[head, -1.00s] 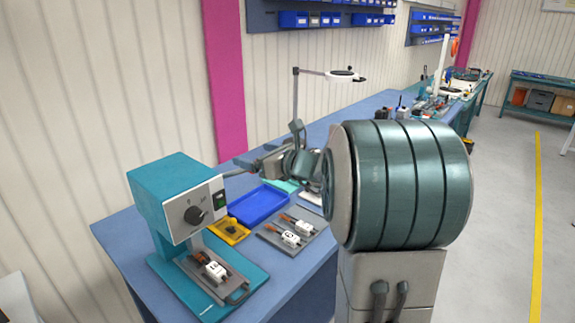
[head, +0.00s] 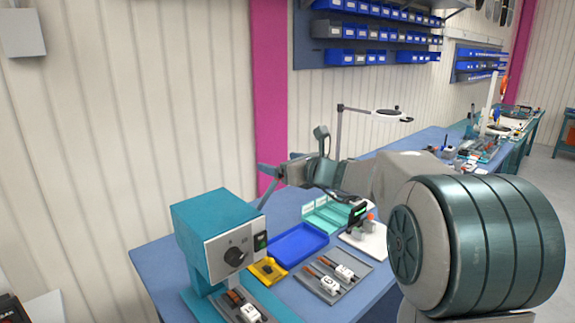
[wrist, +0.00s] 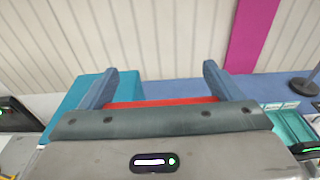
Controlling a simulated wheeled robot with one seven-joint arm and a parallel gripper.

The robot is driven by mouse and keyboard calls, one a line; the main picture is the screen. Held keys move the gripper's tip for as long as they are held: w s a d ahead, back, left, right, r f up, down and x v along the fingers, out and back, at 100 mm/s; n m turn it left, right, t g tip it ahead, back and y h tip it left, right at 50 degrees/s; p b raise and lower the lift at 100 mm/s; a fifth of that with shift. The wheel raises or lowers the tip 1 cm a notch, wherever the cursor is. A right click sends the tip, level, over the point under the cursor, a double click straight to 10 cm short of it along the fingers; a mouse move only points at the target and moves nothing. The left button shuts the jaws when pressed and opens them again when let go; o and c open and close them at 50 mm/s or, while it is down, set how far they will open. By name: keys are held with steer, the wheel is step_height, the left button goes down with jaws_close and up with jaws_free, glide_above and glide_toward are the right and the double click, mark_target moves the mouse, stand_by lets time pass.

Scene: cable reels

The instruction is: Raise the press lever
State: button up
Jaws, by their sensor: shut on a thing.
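The teal press (head: 215,235) with a black knob on its grey front stands on the near end of the blue bench. My gripper (head: 264,183) is up beside the press's upper right. In the wrist view my gripper (wrist: 158,80) has its two blue-grey fingers spread wide, with the red bar of the press lever (wrist: 165,102) held between them. The teal press body (wrist: 78,96) shows behind the left finger. In the head view the red bar is hidden, and I cannot tell the lever's arm from a finger.
A blue tray (head: 298,246), a small yellow tray (head: 262,278) and a grey plate with white-and-orange connectors (head: 360,277) lie right of the press. A teal rack (head: 322,215) and a magnifier lamp (head: 388,115) stand farther back. The wall is close behind the press.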

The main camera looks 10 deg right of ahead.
steer(key=shift+a+f, duration=0.2)
steer(key=shift+f, duration=0.3)
steer(key=shift+c, duration=0.2)
steer(key=o, duration=1.2)
steer(key=shift+a, duration=0.1)
steer(key=shift+o, duration=0.2)
steer(key=b+v, duration=0.3)
steer(key=v, duration=1)
steer(key=shift+r, duration=0.1)
